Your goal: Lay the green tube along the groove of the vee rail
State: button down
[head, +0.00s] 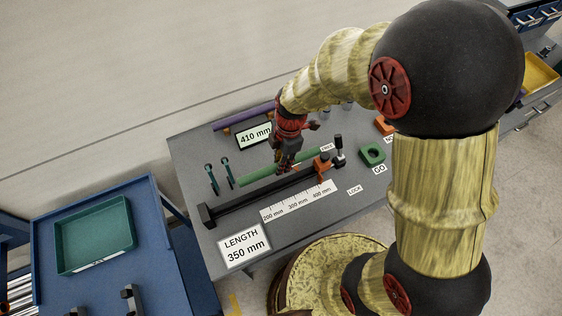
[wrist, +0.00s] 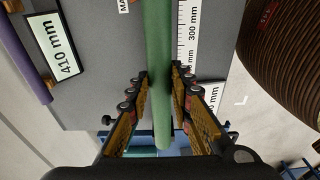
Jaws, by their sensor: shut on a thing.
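The green tube (head: 262,174) is held by my gripper (head: 287,163), which is shut around it near its middle. In the wrist view the tube (wrist: 158,40) runs lengthwise between the two fingers of my gripper (wrist: 159,82). The long black rail (head: 247,197), which looks like the vee rail, lies on the grey table with a black end block at its left and an orange slider (head: 322,166) at its right. In the head view the tube appears just behind the rail and roughly parallel to it. Its height above the table cannot be told, and the groove is not clearly visible.
A white scale strip (head: 299,201) lies in front of the rail. Two teal pegs (head: 219,178) stand left of the tube. A purple tube (head: 243,116) and a 410 mm sign (head: 255,135) are behind. A green block (head: 372,154) sits right. A blue cart (head: 150,230) stands left.

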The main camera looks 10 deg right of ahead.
jog(key=shift+f+b, duration=4)
jog(key=shift+f, duration=0.5)
jog(key=shift+f+b, duration=2.15)
jog(key=shift+b, duration=0.1)
jog(key=c, duration=1.5)
grip_release()
jog(key=r, duration=0.4)
jog(key=d+r, duration=0.1)
jog(key=r, duration=0.7)
jog(key=shift+w+d, duration=0.2)
jog(key=shift+d, duration=0.05)
